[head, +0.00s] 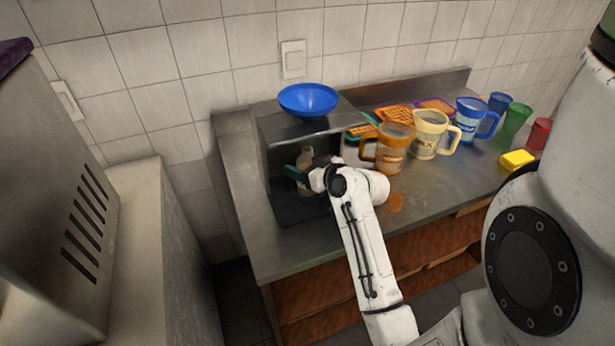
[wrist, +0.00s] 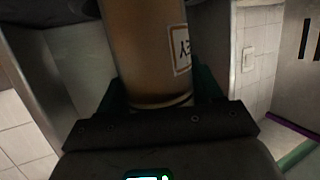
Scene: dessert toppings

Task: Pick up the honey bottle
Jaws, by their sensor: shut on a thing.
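The honey bottle (wrist: 145,50) fills the upper middle of the wrist view as an amber cylinder with a white label, part of whose lettering shows. In the head view a small tan part of the bottle (head: 306,158) shows inside the dark open-fronted box (head: 270,165) on the counter. My gripper (head: 300,180) reaches into this box. Its dark green fingers are shut on the bottle, one on each side, as the wrist view also shows. The bottle's top is out of the wrist view. I cannot tell whether its base touches the box floor.
A blue bowl (head: 308,100) sits on the box. To the right are orange (head: 392,150), cream (head: 428,136) and blue (head: 472,122) mugs, several cups, a yellow sponge (head: 517,160) and flat coloured trays (head: 393,115). The box walls and roof surround my gripper closely; the front is open.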

